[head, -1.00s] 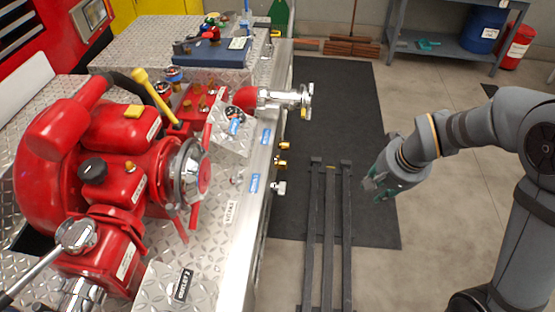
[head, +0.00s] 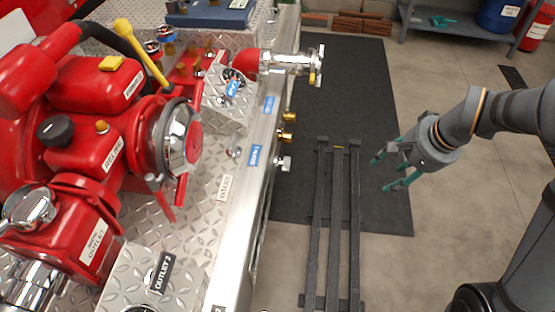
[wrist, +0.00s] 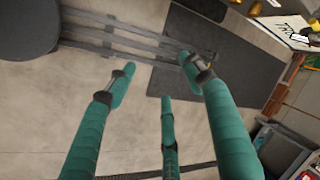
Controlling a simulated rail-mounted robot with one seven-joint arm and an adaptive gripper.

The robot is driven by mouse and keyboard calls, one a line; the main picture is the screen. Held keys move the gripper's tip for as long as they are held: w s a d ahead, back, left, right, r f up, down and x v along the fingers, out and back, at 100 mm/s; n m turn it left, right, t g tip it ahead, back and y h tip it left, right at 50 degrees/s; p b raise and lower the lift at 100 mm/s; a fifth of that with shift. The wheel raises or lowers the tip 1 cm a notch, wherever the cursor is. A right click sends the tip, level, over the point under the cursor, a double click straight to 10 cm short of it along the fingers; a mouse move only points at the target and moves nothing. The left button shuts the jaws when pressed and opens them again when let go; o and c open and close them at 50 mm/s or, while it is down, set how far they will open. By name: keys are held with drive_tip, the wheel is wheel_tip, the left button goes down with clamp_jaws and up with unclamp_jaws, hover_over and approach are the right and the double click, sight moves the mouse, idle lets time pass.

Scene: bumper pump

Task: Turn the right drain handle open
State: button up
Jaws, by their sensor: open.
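A silver valve fitting (head: 283,163) sticks out from the bumper's side face in the head view. Two brass fittings, one nearer the back (head: 288,117) and one beside the silver fitting (head: 285,135), stick out along the same face. I cannot tell which of these is the right drain handle. My gripper (head: 383,173) is open and empty, right of the fittings and well apart from them, with its fingers pointing left toward the bumper. The wrist view shows its green fingers (wrist: 158,75) spread over the floor, with nothing between them.
A red pump (head: 100,145) stands on the diamond-plate bumper at left. A large silver outlet valve (head: 290,60) juts out farther back. A dark rack of rails (head: 335,220) lies between bumper and gripper, over a black mat (head: 375,110). A shelf (head: 445,35) stands at back right.

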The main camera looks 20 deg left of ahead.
drive_tip(key=a+f+y+b, duration=0.3)
drive_tip(key=a+f+b, duration=0.6)
drive_tip(key=b, duration=0.2)
drive_tip(key=n+y+b, duration=0.1)
drive_tip(key=y+b, duration=1)
drive_tip(key=b, duration=2)
approach(235, 146)
drive_tip(key=shift+g, duration=0.3)
drive_tip(key=a, duration=0.9)
drive_tip(key=shift+w, duration=0.4)
drive_tip(key=shift+c, duration=0.2)
drive_tip(key=c, duration=1.1)
